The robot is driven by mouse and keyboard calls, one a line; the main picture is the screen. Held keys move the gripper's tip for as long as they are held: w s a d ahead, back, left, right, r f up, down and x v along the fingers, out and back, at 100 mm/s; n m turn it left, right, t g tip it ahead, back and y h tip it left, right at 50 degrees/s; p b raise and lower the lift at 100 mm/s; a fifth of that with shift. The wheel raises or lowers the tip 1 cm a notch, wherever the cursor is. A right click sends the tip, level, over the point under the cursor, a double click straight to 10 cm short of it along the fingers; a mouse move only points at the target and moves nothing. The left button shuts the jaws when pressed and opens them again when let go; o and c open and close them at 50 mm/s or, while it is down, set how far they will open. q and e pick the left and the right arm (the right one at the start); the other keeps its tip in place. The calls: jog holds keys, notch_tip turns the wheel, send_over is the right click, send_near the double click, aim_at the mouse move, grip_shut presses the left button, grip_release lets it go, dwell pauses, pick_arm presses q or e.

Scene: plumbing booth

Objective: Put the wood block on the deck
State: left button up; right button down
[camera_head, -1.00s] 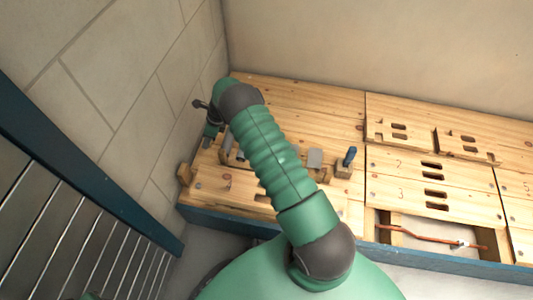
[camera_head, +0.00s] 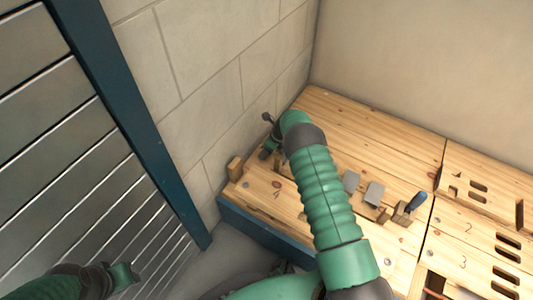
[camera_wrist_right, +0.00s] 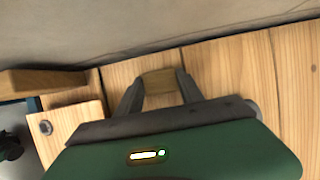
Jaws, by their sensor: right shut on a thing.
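My right gripper (camera_wrist_right: 160,92) is shut on a small wood block (camera_wrist_right: 159,82), which sits between its two dark fingers in the right wrist view. In the head view this gripper (camera_head: 270,148) is at the far left side of the wooden deck (camera_head: 365,128), close to the tiled wall, partly hidden by my own arm. The held block is low over or touching the deck planks; I cannot tell which. My left arm comes in at the lower left of the head view, and the jaws at its end (camera_head: 123,277) are too unclear to read.
Another wood piece (camera_head: 235,168) stands at the deck's left edge by the wall. Grey plates (camera_head: 374,193) and a blue-handled tool (camera_head: 415,203) in a wooden holder lie on the deck, right of my arm. A blue-framed slatted panel (camera_head: 145,140) is at left. The deck's back is clear.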

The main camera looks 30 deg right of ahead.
jog(key=shift+f, duration=0.1)
jog(key=c, duration=0.7)
grip_release()
jog(key=shift+c, duration=0.2)
jog(key=p+v, duration=0.7)
jog(key=v, duration=0.5)
jog(key=s+a+r+n, duration=0.4)
jog(key=a+r+n, duration=0.2)
jog(key=r+n, duration=0.1)
jog(key=s+a+r+n, duration=0.3)
jog(key=s+a+n, duration=0.1)
jog(key=s+n, duration=0.3)
jog(key=s+a+r+n+g+h, duration=0.1)
jog(key=s+a+r+n, duration=0.2)
jog(key=s+a+n, duration=0.2)
jog(key=s+a+r+n+h, duration=0.1)
jog(key=s+a+r+n, duration=0.3)
jog(key=s+n, duration=0.6)
jog(key=shift+s+a+n, duration=0.15)
jog(key=shift+a+n, duration=0.15)
jog(key=shift+n, duration=0.5)
